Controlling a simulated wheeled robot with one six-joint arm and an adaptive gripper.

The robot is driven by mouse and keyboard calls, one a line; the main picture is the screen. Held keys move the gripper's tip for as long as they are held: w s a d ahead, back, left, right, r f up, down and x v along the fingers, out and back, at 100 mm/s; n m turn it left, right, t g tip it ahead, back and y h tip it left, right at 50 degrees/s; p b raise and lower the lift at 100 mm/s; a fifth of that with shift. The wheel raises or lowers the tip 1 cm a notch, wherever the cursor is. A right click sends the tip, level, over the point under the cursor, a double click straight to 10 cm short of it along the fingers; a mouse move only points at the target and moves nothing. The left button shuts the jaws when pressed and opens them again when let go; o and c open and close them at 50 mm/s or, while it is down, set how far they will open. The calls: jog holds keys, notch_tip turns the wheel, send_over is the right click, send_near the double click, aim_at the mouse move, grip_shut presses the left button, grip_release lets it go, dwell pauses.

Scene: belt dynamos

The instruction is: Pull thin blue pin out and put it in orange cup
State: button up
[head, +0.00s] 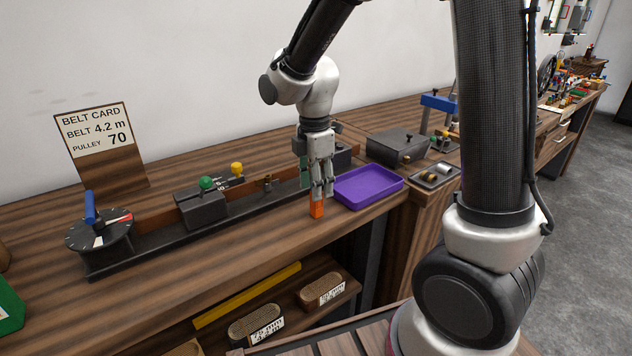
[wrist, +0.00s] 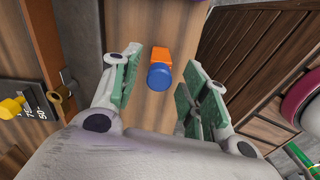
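An orange piece (head: 317,209), which looks like the orange cup, stands on the bench near its front edge, below my gripper (head: 322,191). In the wrist view a round blue end (wrist: 159,76), perhaps the blue pin, overlaps the orange piece (wrist: 161,53). I cannot tell how deep it sits in it. My gripper (wrist: 162,62) is open around them, with a gap on each side of the blue end. In the head view the fingers hide that blue end. Another blue peg (head: 90,207) stands on the dial at the left.
A purple tray (head: 368,188) lies just right of my gripper. A black rail with a green knob (head: 206,183) and a yellow knob (head: 237,168) runs behind. A dark box (head: 398,146) stands farther right. The bench front at left is clear.

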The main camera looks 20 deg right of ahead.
notch_tip(320, 180, up, 12)
jog(key=shift+a, duration=0.15)
dwell(0.5)
dwell(0.5)
